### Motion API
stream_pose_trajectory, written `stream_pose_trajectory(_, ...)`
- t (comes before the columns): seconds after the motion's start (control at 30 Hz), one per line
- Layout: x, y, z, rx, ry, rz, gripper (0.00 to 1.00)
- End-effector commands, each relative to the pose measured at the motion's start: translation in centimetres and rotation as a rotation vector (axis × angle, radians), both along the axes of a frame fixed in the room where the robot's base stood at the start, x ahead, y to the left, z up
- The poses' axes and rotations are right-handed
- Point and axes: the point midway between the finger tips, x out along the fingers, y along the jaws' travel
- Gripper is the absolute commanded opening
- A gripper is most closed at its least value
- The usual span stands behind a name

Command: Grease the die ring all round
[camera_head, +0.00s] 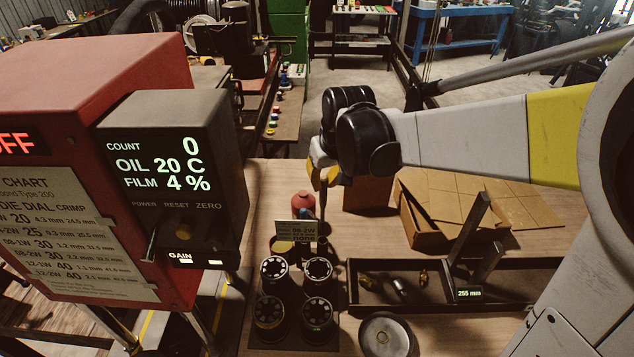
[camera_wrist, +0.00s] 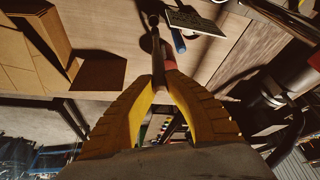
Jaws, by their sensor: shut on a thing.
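My gripper (camera_wrist: 160,84) has its yellow fingers shut on a slim brush-like tool (camera_wrist: 155,42), whose dark shaft runs out to a rounded end. In the head view my gripper (camera_head: 325,178) is above the bench, with the thin tool (camera_head: 322,200) pointing down from it. A red pot (camera_head: 303,203) stands close behind the tool. The red crimper (camera_head: 90,70) fills the left side. Its grey display (camera_head: 170,150) reads count 0, oil 20 C, film 4 %. I cannot make out the die ring in either view.
Several dark dies (camera_head: 270,312) stand on a dark board below the tool, by a small label plate (camera_head: 296,230). A dark tray (camera_head: 425,307) with fittings and a 255 mm readout lies right, near a round metal dish (camera_head: 386,335). An open cardboard box (camera_head: 430,235) lies behind.

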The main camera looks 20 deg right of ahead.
Motion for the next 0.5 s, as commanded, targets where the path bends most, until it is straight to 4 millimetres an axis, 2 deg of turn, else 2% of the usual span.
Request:
stream_pose_trajectory(0.03,0.0,0.0,1.1,0.0,0.0,0.0,0.0)
stream_pose_trajectory(0.1,0.0,0.0,2.1,0.0,0.0,0.0,0.0)
stream_pose_trajectory(0.5,0.0,0.0,7.3,0.0,0.0,0.0,0.0)
